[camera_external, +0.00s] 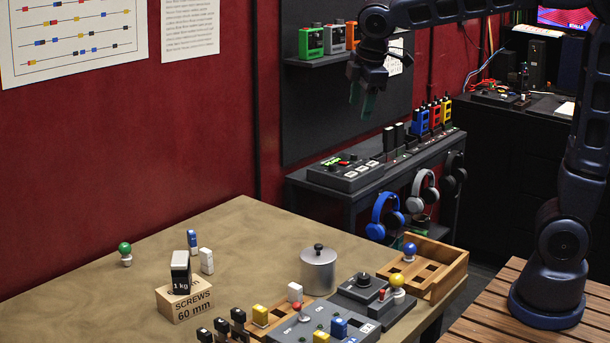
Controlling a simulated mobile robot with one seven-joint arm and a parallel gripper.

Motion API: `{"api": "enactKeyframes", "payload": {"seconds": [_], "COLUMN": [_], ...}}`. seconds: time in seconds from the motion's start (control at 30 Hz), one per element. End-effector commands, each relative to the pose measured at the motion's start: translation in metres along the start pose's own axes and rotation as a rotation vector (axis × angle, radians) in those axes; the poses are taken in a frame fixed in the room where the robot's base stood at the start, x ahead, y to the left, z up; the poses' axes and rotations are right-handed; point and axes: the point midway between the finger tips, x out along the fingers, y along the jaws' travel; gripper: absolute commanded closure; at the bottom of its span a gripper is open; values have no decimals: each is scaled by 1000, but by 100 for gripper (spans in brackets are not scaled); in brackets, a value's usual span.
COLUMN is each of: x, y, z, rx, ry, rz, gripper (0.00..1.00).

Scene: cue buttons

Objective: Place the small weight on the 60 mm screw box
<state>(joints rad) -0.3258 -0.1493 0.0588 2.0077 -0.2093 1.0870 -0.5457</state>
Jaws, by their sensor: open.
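The 60 mm screw box (190,308) is a light wooden-looking block marked "SCREWS 60 mm" on the left part of the tan table. My gripper (362,101) is far from both, high up to the right in front of the dark wall panel. Its green-tipped fingers point down, apart, with nothing visible between them.
Behind the box stand a green-topped peg (125,253), a blue piece (192,241) and a white piece (207,260). To the right are a grey metal cylinder (318,272), a control box (306,326) and a wooden tray (452,262). The table's left is mostly clear.

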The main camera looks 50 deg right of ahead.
Motion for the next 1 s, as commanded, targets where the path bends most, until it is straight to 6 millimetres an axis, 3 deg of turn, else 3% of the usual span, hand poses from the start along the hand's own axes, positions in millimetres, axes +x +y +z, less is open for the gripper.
{"api": "enactKeyframes", "payload": {"seconds": [0.03,0.2,0.6,0.8,1.0], "x": [-4,-9,3,16,24], "y": [-3,-19,-85,-116,-130], "z": [22,84,206,243,256], "rx": [63,270,757,947,1024], "ry": [9,41,125,163,177], "rz": [1,0,-9,-17,-22], "gripper": [46,46,46,46,46]}}
